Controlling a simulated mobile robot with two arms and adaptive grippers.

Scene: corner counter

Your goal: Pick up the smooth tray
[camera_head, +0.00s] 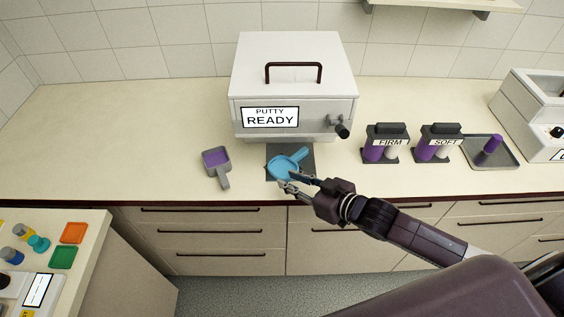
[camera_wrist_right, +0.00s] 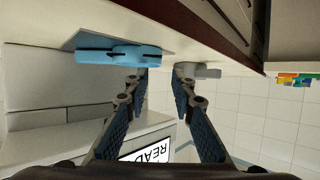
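A blue tray (camera_head: 283,166) with a short handle lies on a dark square mat (camera_head: 305,157) in front of the putty machine. A grey tray (camera_head: 222,172) filled with purple stands to its left, its handle towards the counter's front edge. I cannot tell from the pictures which tray is the smooth one. My right gripper (camera_head: 290,184) is at the near side of the blue tray, fingers apart and empty. In the right wrist view, the blue tray (camera_wrist_right: 112,54) is beyond the left-hand finger and the grey tray (camera_wrist_right: 208,72) beyond the other. My left gripper is out of view.
The white machine (camera_head: 292,80), labelled PUTTY READY, stands behind the mat. FIRM (camera_head: 386,143) and SOFT (camera_head: 438,143) dispensers and a metal tray (camera_head: 508,158) with a purple item are to the right. The counter is clear at left. A side table (camera_head: 80,285) holds coloured pieces.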

